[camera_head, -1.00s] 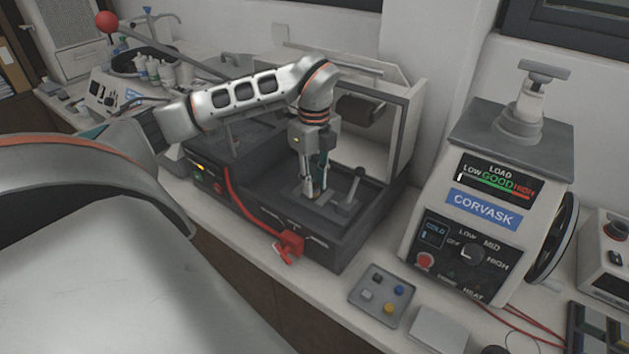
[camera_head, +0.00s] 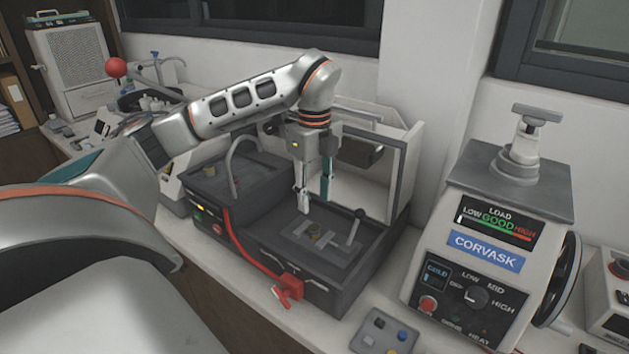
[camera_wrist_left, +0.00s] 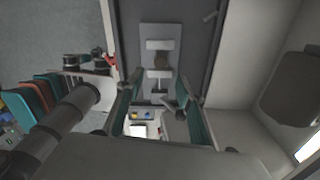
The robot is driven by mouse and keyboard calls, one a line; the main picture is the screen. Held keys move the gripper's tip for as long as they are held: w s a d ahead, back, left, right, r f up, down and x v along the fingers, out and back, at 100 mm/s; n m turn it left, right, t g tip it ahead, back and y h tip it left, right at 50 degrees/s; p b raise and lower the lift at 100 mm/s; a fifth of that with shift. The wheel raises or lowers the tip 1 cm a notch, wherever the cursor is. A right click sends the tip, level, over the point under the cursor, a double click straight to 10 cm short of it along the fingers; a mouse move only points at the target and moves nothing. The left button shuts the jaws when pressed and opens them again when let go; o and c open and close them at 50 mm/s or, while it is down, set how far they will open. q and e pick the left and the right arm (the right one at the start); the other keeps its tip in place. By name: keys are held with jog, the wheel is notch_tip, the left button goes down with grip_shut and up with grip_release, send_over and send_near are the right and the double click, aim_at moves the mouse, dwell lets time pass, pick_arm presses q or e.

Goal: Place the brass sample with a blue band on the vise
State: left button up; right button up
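My right gripper is in neither view.
A grey tray (camera_head: 364,343) with several small coloured pieces lies on the bench in front. The Corvask press (camera_head: 487,245) stands at the right.

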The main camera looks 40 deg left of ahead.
pick_arm(q)
jog(key=shift+r, duration=1.95)
jog(key=shift+f, duration=0.1)
